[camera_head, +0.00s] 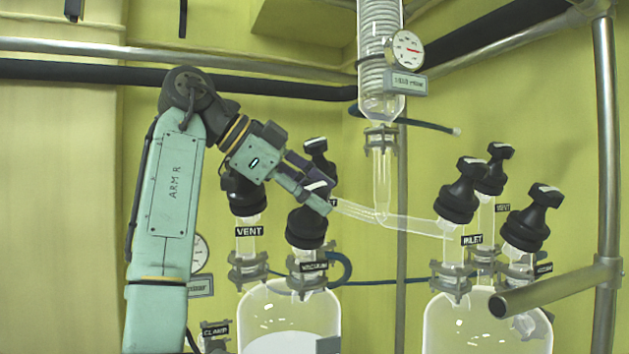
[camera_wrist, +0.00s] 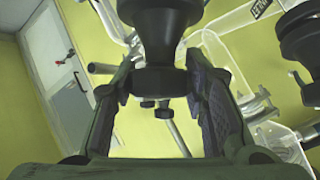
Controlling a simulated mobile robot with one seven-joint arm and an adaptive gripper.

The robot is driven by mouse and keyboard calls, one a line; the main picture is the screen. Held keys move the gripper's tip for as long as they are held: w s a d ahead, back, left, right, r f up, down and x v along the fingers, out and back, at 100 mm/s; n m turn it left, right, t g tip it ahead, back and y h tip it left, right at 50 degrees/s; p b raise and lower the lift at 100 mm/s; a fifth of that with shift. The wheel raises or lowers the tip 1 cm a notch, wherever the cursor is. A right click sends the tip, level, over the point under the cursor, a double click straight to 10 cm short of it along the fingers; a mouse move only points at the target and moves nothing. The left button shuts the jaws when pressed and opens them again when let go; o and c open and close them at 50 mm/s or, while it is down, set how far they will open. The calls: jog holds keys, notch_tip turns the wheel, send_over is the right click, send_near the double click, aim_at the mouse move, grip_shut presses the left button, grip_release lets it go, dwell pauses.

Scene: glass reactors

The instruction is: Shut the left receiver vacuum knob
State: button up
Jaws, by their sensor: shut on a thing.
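The left receiver (camera_head: 285,310) is a glass vessel with several black-capped ports. Its black vacuum knob (camera_head: 306,228) stands at the front, above a tag reading VACUUM (camera_head: 314,267). My gripper (camera_head: 318,198) is at the top of this knob, reaching in from the upper left, and is shut on it.
The black vent knob (camera_head: 245,195) stands close on the left, and another black knob (camera_head: 318,155) is behind my gripper. A glass tube (camera_head: 410,223) runs right to the second receiver (camera_head: 470,320), which has several similar knobs. A metal bar (camera_head: 550,290) juts in at lower right.

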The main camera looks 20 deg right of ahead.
jog(key=shift+f, duration=0.1)
dwell(0.4)
jog(key=o, duration=1.2)
jog(key=a, duration=1.3)
jog(key=shift+s+r, duration=0.2)
jog(key=shift+r, duration=0.2)
